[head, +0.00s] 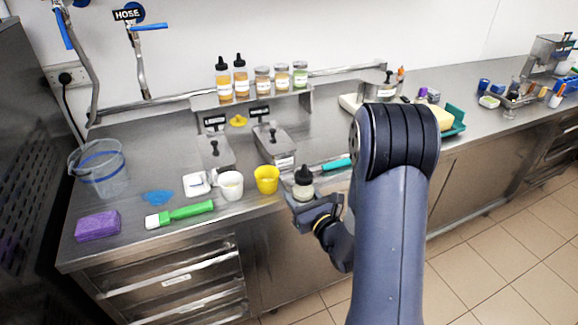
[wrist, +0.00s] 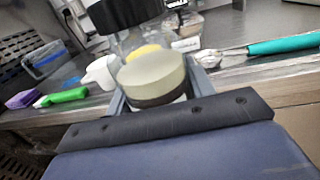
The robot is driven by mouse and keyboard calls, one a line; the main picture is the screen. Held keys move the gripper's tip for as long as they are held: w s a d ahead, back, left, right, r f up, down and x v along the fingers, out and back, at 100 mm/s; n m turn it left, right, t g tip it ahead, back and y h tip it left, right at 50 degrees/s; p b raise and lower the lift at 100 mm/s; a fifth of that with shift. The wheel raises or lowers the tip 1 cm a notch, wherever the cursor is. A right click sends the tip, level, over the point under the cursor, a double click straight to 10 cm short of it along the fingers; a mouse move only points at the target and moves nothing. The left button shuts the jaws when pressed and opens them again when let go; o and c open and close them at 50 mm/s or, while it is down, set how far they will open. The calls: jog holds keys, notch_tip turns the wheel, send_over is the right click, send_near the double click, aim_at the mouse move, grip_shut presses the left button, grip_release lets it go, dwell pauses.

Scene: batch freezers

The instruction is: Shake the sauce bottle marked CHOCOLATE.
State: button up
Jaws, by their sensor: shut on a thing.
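My gripper (head: 308,206) is shut on a small bottle (head: 303,186) with a black pointed cap and pale cream contents. It holds the bottle in the air just off the counter's front edge, upright or nearly so in the head view. In the wrist view the bottle (wrist: 152,72) looks tilted; its upper part is clear, with pale contents and a dark band below. I cannot read any label on it. Two black-capped bottles with amber contents, one on the left (head: 223,82) and one on the right (head: 240,82), stand on the back shelf; their labels are too small to read.
Close behind the bottle are a yellow cup (head: 267,180), a white cup (head: 230,186) and a teal-handled tool (head: 337,164). A green-handled brush (head: 181,215) and purple sponge (head: 97,227) lie farther left. Open floor (head: 480,265) lies right of my arm.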

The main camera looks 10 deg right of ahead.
aim_at(300, 172)
notch_tip(300, 172, up, 7)
jog(key=shift+r, duration=0.15)
jog(key=shift+f, duration=3.75)
jog(key=shift+r, duration=0.1)
